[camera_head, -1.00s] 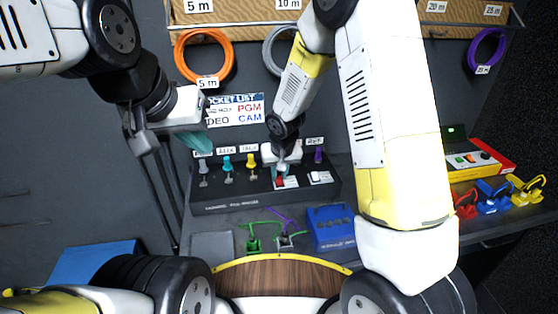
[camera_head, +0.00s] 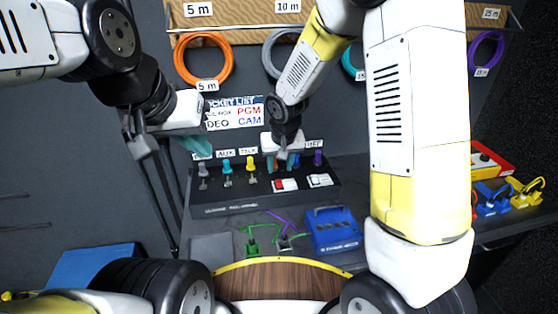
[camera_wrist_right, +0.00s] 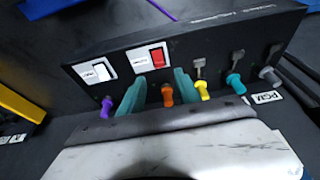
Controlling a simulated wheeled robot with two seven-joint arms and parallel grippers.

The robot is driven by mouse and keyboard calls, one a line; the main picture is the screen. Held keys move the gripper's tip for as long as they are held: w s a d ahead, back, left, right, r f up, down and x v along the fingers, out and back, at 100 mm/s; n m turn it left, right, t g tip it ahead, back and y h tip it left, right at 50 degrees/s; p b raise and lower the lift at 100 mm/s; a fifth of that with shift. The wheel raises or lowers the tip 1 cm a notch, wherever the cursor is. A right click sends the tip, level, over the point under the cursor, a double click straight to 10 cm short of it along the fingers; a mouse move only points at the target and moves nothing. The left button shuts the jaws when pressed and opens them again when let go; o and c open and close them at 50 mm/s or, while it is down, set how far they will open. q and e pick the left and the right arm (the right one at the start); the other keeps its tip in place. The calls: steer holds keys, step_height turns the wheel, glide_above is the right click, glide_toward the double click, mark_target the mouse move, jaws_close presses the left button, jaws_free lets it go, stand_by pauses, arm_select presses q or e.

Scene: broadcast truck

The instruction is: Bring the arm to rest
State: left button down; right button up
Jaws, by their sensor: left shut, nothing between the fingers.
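My right gripper (camera_head: 282,162) is above the back part of the black switch panel (camera_head: 235,210). In the right wrist view its two teal fingers (camera_wrist_right: 158,80) are apart. The orange-capped toggle (camera_wrist_right: 168,96) appears between them, and I cannot tell whether they touch it. The red rocker switch (camera_head: 285,184) and a white rocker switch (camera_head: 319,180) lie in front of the gripper, clear of it. My left gripper (camera_head: 196,146) hangs at the left, shut and empty, beside the socket list sign (camera_head: 236,113).
Yellow (camera_head: 250,164), teal and grey toggles stand left of the right gripper, a purple one (camera_head: 318,158) right. A blue box (camera_head: 333,230) and green clips sit in front of the panel. Coloured cables hang on the back wall. Coloured clamps (camera_head: 492,200) lie at right.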

steer(key=shift+v, duration=0.85)
steer(key=s+d+r+t, duration=0.1)
steer(key=s+d+r, duration=0.6)
steer(key=s+r, duration=0.2)
steer(key=s+d+r+m+t+y, duration=0.1)
steer(key=s+d+r, duration=0.5)
steer(key=s+r, duration=0.4)
steer(key=s, duration=0.2)
steer(key=shift+s+d+r+m, duration=0.3)
steer(key=shift+s+d, duration=0.1)
steer(key=shift+a+y, duration=0.1)
steer(key=shift+y, duration=0.2)
